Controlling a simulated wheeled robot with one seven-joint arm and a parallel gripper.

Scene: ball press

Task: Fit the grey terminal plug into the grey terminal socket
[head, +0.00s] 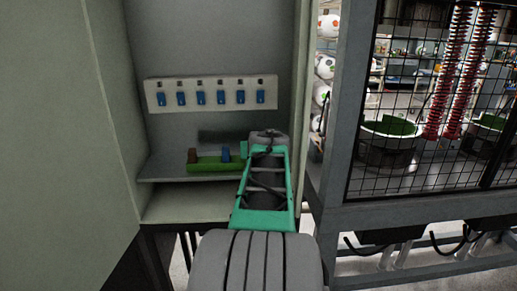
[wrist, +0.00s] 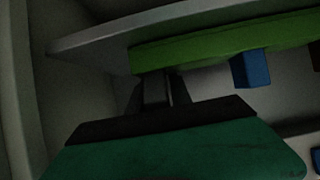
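A green holder (head: 205,167) sits on the shelf in the open cabinet, with a brown plug (head: 193,155) and a blue plug (head: 226,155) standing in it. My gripper (wrist: 160,78) is at the end of the holder beyond the blue plug. In the wrist view its dark fingers reach up to the green holder (wrist: 205,47), beside the blue plug (wrist: 252,69). A greyish patch shows between the fingers, but I cannot tell whether it is the grey plug. In the head view my arm hides the fingertips. I cannot single out the grey socket.
A pale panel (head: 210,104) with several blue-fronted units in a row is on the cabinet's back wall above the holder. Cabinet walls close in on both sides. A mesh cage (head: 430,160) stands to the right.

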